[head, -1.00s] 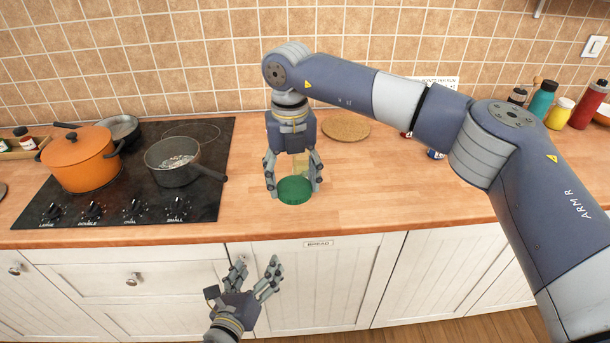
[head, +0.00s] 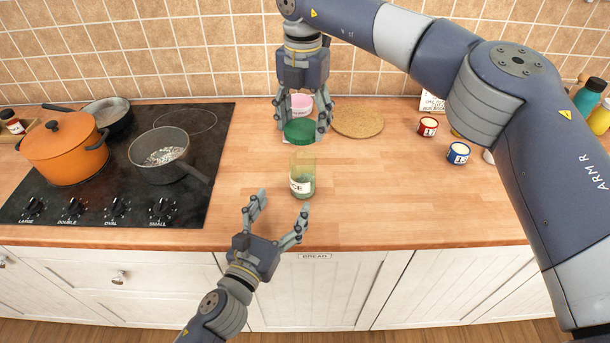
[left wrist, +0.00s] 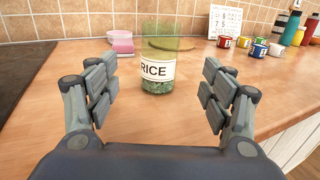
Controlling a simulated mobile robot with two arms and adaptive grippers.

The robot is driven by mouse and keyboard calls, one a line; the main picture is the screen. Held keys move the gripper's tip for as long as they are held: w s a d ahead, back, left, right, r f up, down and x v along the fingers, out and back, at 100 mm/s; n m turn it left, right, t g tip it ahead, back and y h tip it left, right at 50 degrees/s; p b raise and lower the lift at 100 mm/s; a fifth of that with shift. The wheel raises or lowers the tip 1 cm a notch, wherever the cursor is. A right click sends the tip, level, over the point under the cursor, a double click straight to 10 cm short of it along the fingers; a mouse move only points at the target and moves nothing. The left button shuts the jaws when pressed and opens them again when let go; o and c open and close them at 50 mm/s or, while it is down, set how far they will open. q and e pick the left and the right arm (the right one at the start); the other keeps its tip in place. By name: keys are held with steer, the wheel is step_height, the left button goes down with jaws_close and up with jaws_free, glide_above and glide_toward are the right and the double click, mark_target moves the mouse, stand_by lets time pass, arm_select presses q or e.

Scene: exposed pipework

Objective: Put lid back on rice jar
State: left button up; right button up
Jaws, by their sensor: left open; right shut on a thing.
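A pink container (head: 299,104) and a round cork mat (head: 358,121) are behind. Red (head: 427,127) and blue (head: 458,153) tins stand right. The hob (head: 120,190) with orange pot (head: 65,153) and saucepan (head: 160,153) is left. The counter right of the jar is clear.

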mark_target(298, 180)
arm_select(q)
steer(key=shift+s, duration=0.15)
arm_select(e)
steer(key=shift+s+a+r, duration=0.1)
steer(key=shift+s, duration=0.05)
arm_select(q)
steer(key=x, duration=1.2)
steer(key=shift+w+d, duration=0.1)
steer(key=shift+w, duration=0.15)
arm_select(e)
steer(key=shift+w, duration=0.25)
arm_select(q)
steer(key=c, duration=1.6)
steer(key=shift+c, duration=0.2)
arm_select(e)
steer(key=shift+f, duration=2.65)
steer(key=shift+f, duration=0.9)
steer(key=shift+f, duration=0.5)
